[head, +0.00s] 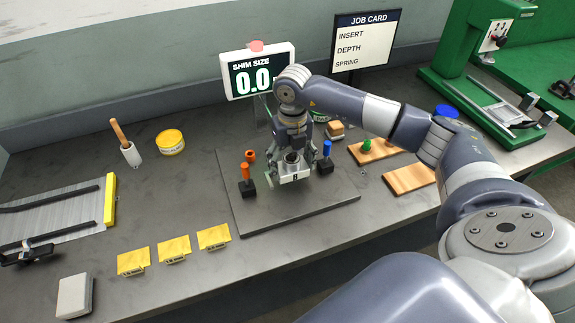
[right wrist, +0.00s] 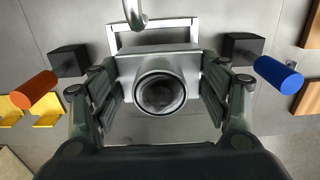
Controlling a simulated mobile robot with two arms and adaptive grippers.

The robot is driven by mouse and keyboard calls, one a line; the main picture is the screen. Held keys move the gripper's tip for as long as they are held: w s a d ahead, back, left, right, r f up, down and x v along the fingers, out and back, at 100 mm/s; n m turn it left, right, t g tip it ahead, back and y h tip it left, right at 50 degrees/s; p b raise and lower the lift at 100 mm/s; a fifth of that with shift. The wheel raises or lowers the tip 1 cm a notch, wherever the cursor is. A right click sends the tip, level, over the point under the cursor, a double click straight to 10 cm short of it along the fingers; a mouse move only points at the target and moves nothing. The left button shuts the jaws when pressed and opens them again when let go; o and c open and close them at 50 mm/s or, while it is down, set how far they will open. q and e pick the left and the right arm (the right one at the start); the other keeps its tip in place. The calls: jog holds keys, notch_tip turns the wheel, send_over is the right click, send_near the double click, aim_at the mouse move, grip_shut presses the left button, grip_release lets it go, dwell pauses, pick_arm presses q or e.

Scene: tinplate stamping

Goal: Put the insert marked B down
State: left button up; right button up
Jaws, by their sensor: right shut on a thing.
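My right gripper (head: 292,150) is over the dark base plate in the middle of the bench. In the right wrist view, its fingers (right wrist: 160,98) are shut on a silver metal block with a round dark hole, the insert (right wrist: 190,66). The insert also shows in the head view (head: 294,175), below the gripper, with a small dark mark on its front face that I cannot read surely. A pale frame-like edge (right wrist: 113,40) shows behind it in the wrist view. I cannot tell whether the insert touches what is under it. My left gripper is not in view.
An orange-handled black block (head: 247,188) and a blue-handled one (head: 326,165) flank the insert on the base plate (head: 300,214). Yellow pieces (head: 174,249) lie left, in front. A display reading 0.0 (head: 256,75) stands behind. Wooden boards (head: 408,178) lie right.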

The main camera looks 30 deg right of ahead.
aim_at(288, 171)
jog(key=shift+w+a, duration=0.25)
jog(key=shift+w, duration=0.35)
notch_tip(288, 171, down, 3)
jog(key=shift+r+p, duration=0.2)
jog(key=shift+p, duration=0.65)
jog(key=shift+f, duration=0.5)
jog(key=shift+f, duration=0.1)
jog(key=o, duration=1.5)
